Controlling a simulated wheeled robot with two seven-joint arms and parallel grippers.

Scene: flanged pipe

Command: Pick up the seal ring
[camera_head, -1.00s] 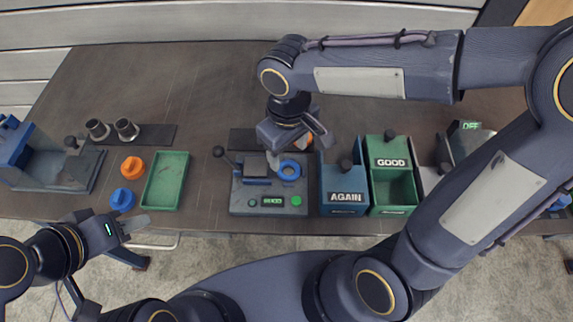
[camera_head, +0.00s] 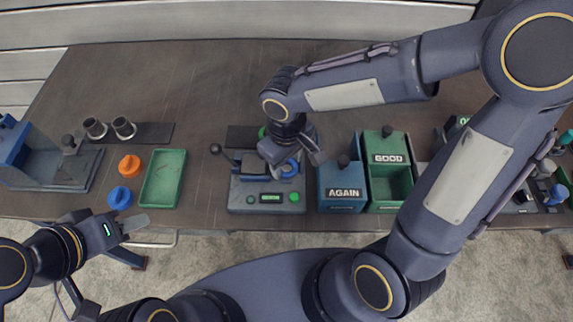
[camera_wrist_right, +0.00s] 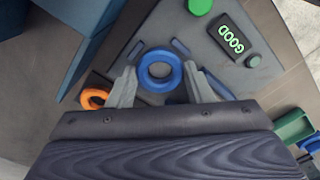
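A blue seal ring (camera_head: 289,169) lies on the grey test station (camera_head: 240,198). In the right wrist view the ring (camera_wrist_right: 160,71) sits between the two fingers of my right gripper (camera_wrist_right: 161,82). In the head view my right gripper (camera_head: 293,158) is over the station and partly covers the ring. My left gripper (camera_head: 130,228) is in front of the table edge at the left, away from the ring; its opening is unclear.
The station display (camera_wrist_right: 231,38) reads GOOD. An AGAIN bin (camera_head: 343,207) and a GOOD bin (camera_head: 388,209) stand right of the station. Left are a green tray (camera_head: 163,178), an orange part (camera_head: 130,163), a blue part (camera_head: 120,198) and two pipe pieces (camera_head: 109,128). An orange ring (camera_wrist_right: 95,98) lies beyond the station.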

